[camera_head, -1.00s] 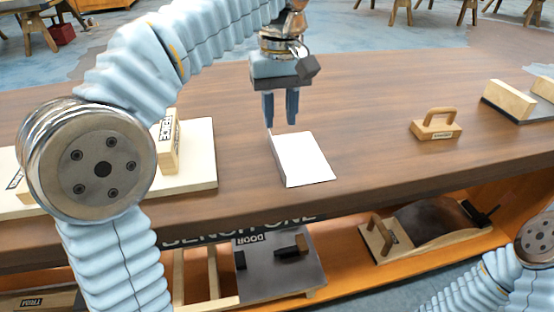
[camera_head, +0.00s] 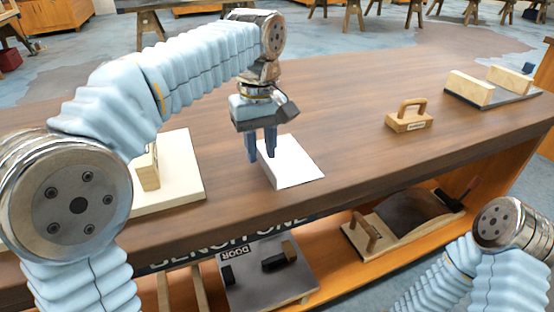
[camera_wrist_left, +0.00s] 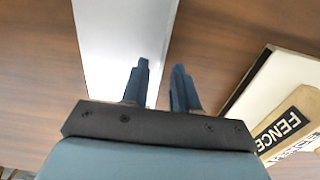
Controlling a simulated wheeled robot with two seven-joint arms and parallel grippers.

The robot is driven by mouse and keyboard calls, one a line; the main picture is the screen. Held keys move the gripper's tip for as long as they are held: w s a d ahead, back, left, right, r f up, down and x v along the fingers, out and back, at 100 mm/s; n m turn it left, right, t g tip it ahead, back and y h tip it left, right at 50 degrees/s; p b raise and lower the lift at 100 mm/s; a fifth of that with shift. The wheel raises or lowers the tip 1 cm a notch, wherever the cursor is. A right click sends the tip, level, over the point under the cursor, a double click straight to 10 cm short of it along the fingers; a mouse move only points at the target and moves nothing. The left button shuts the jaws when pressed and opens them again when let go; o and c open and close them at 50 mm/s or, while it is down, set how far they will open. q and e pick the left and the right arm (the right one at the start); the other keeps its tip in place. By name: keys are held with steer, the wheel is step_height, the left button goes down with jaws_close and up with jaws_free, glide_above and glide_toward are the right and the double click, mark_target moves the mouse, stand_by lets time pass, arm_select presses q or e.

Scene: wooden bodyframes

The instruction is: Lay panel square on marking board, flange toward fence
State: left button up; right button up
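The white panel (camera_head: 296,166) lies on the bench, with a low upright flange along its left edge in the head view. My left gripper (camera_head: 263,156) points down at that flange edge, its two fingers apart. In the left wrist view one finger of the gripper (camera_wrist_left: 160,85) overlaps the panel (camera_wrist_left: 115,40) and the other is beyond its edge; contact cannot be told. The pale marking board (camera_head: 185,175) lies left of the panel, partly hidden by my arm. Its upright fence block (camera_head: 149,172) shows in the wrist view as a block labelled FENCE (camera_wrist_left: 290,125).
A wooden block with a handle (camera_head: 408,121) and a dark board with two pale blocks (camera_head: 489,95) stand to the right. The shelf below holds a grey DOOR board (camera_head: 260,290) and a curved dark piece (camera_head: 410,212). Bare bench separates panel and marking board.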

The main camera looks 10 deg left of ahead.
arm_select(q)
jaws_close()
